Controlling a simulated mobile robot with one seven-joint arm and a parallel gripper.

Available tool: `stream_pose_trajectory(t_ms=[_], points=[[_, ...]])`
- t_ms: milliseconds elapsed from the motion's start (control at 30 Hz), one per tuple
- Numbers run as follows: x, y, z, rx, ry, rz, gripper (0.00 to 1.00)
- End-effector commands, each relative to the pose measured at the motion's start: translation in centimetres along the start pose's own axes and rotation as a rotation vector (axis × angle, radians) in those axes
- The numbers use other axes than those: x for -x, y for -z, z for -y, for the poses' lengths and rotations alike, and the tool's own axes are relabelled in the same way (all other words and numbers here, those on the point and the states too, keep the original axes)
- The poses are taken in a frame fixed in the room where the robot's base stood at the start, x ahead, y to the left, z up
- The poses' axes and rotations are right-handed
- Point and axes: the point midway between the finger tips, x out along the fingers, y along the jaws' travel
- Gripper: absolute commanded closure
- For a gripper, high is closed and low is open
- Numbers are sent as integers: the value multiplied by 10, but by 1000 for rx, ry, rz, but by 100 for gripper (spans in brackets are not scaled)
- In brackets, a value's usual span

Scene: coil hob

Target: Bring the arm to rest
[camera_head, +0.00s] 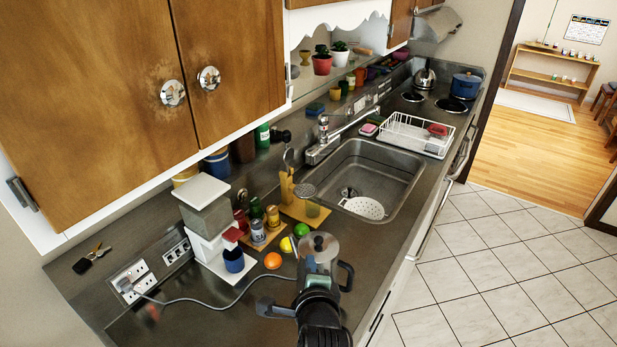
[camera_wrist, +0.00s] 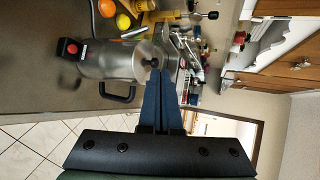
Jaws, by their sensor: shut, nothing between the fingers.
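My gripper (camera_head: 317,270) is at the front of the counter in the head view, with my dark arm below it. In the wrist view, the two blue fingers of my gripper (camera_wrist: 166,76) lie together, shut with nothing between them. A steel pot-like appliance (camera_wrist: 112,59) with a round lid, a black side handle and a red button is close to the fingertips in that view. It also shows in the head view (camera_head: 322,243), partly hidden behind my gripper. I cannot tell whether the fingers touch it.
An orange (camera_head: 272,260), a lemon (camera_head: 286,245) and a lime (camera_head: 301,230) lie left of the appliance. A white coffee machine (camera_head: 207,235) and a grey cord (camera_head: 205,300) are further left. The sink (camera_head: 395,160) is beyond. Wooden cupboards (camera_head: 95,90) overhang the counter. The tiled floor (camera_head: 490,260) is clear.

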Motion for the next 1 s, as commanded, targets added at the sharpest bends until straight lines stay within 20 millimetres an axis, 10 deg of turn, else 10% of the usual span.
stream_pose_trajectory(t_ms=[267, 500, 733, 1000], points=[[76, -34, 184, 643, 455, -109, 100], [217, -62, 294, 1172, 810, -461, 100], [334, -77, 327, 1460, 977, -834, 100], [367, -80, 331, 1530, 1001, -956, 100]])
